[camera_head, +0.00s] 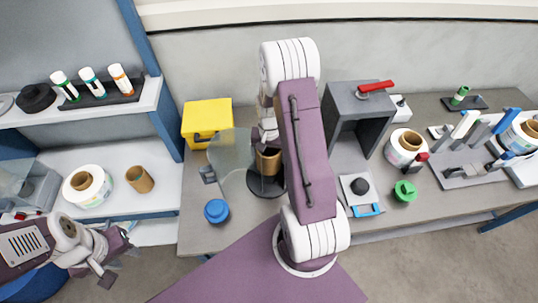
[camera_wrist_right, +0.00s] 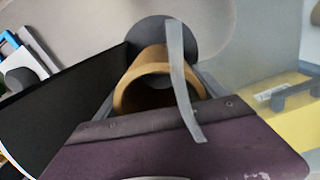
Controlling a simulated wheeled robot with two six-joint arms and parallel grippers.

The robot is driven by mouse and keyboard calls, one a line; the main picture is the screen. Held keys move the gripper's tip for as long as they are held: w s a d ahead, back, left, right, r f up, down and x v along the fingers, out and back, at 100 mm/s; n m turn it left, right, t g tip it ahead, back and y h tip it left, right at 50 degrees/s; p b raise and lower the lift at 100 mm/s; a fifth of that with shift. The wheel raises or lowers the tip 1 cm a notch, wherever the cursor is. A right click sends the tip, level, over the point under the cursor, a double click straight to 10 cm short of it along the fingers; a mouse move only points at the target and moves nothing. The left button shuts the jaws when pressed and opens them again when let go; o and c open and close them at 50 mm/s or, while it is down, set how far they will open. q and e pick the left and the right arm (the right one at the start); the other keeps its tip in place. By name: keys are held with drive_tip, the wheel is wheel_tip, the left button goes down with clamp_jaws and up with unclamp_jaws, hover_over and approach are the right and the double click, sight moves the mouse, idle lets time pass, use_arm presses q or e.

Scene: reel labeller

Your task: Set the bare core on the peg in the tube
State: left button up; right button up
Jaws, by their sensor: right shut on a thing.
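A bare brown core (camera_head: 268,160) is held by my right gripper (camera_head: 268,142) over a dark round base (camera_head: 262,188). The right wrist view shows the core (camera_wrist_right: 145,88) open-ended between the fingers, with a dark disc (camera_wrist_right: 165,38) beyond it. A clear curved panel (camera_head: 232,152) stands at the left of the core; a pale strip (camera_wrist_right: 180,80) crosses in front of the core in the wrist view. I see no peg; whether the core touches the base is unclear. My left gripper (camera_head: 116,258) is open and empty at the lower left.
A second brown core (camera_head: 140,179) and a labelled reel (camera_head: 87,186) are on the left shelf. A yellow box (camera_head: 207,122) and a blue knob (camera_head: 216,211) flank the clear panel. A dark grey housing (camera_head: 345,100) with a red handle is at the right.

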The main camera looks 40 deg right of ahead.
drive_tip(key=shift+f+b, duration=2.75)
drive_tip(key=shift+f, duration=1.15)
drive_tip(key=o, duration=1.3)
wheel_tip(320, 180, up, 9)
drive_tip(key=shift+r+b, duration=0.1)
drive_tip(key=shift+b, duration=0.35)
